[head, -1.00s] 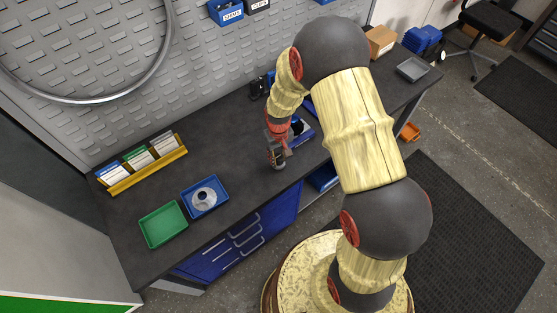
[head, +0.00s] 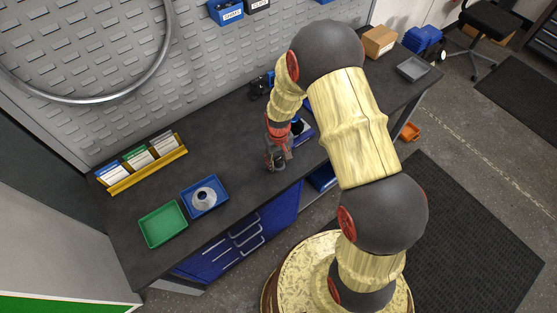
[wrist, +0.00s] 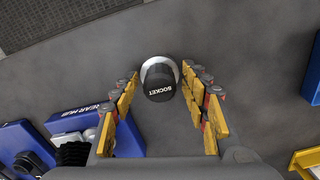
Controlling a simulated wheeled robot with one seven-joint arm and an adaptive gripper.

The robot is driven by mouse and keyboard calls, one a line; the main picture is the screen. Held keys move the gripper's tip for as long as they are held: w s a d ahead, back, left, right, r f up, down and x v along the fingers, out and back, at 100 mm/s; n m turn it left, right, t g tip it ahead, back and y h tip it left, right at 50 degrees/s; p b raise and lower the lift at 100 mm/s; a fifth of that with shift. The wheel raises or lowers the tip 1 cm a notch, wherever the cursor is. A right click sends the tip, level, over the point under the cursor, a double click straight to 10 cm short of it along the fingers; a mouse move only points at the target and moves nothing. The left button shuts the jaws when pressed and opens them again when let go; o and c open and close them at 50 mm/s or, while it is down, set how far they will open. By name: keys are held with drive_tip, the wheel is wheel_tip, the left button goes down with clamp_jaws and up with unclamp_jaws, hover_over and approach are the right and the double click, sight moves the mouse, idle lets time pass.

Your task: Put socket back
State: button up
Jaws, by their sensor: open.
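The socket (wrist: 159,82) is a dark cylinder with a white "SOCKET" label and a silver rim. In the wrist view it stands on the dark bench top (wrist: 255,75), between the tips of my gripper (wrist: 160,92). The yellow-padded fingers are spread to either side, with visible gaps between them and the socket. In the head view my gripper (head: 278,162) is low over the bench near its front edge. The socket cannot be made out clearly there, as the gripper covers it.
In the head view, a green tray (head: 163,224) and a blue tray (head: 221,204) holding a silver part sit left of my gripper. A yellow rack (head: 150,171) stands behind them.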

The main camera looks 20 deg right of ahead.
drive_tip(key=shift+r, duration=0.15)
drive_tip(key=shift+w+r, duration=0.1)
drive_tip(key=shift+r, duration=0.3)
wheel_tip(320, 180, up, 11)
wheel_tip(320, 180, up, 11)
drive_tip(key=t, duration=0.1)
hover_over(279, 159)
drive_tip(key=s, duration=0.2)
drive_tip(key=s+r+t, duration=0.1)
drive_tip(key=s+r, duration=0.3)
drive_tip(key=r, duration=0.4)
drive_tip(key=s+r+t, duration=0.1)
drive_tip(key=s+r, duration=0.5)
drive_tip(key=s, duration=0.2)
drive_tip(key=s+r+m+t, duration=0.1)
drive_tip(key=s+r+t, duration=0.1)
drive_tip(key=s+r, duration=0.3)
drive_tip(key=s, duration=0.3)
drive_tip(key=shift+r+t+p, duration=0.3)
drive_tip(key=shift+r+p, duration=0.05)
drive_tip(key=shift+a, duration=0.1)
